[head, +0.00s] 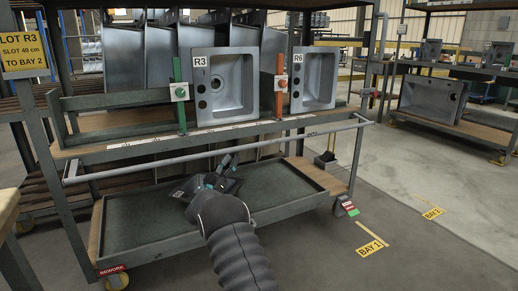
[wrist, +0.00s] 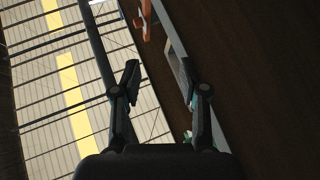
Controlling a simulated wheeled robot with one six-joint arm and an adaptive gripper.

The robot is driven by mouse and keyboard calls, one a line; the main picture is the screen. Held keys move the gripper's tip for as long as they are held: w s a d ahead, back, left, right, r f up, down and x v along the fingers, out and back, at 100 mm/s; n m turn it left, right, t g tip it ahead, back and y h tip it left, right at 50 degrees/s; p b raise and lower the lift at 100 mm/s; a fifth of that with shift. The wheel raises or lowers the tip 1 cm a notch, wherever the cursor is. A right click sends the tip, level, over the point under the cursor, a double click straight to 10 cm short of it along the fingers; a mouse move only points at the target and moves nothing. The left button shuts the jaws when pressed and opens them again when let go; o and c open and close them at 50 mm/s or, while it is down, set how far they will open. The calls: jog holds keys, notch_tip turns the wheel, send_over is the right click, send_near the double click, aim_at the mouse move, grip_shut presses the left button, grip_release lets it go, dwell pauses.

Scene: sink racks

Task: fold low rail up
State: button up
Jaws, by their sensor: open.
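The low rail (head: 215,151) is a long grey bar across the front of the rack, just below the shelf edge, held out from it. It stretches from the left post to the right end. My gripper (head: 222,165) is in front of the lower tray, just below the rail's middle. In the wrist view my gripper (wrist: 161,78) is open, with nothing visible between its fingers. A dark bar (wrist: 97,48), apparently the rail seen from below, passes behind the left finger. Whether any finger touches it I cannot tell.
The shelf above holds sinks R3 (head: 225,88) and R6 (head: 314,80), with a green stop (head: 180,95) and an orange stop (head: 280,88). A green lower tray (head: 145,215) lies beneath. Another rack (head: 470,130) stands behind.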

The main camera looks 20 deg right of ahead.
aim_at(259, 145)
jog(key=s+f+m+g+h, duration=0.3)
jog(key=s+m+g+h, duration=0.25)
jog(key=g, duration=0.35)
jog(key=shift+m+g+y, duration=0.25)
jog(key=shift+m+g, duration=0.3)
jog(key=shift+g, duration=0.35)
jog(key=p+x, duration=0.7)
jog(key=x, duration=0.7)
jog(key=shift+a, duration=0.15)
grip_shut()
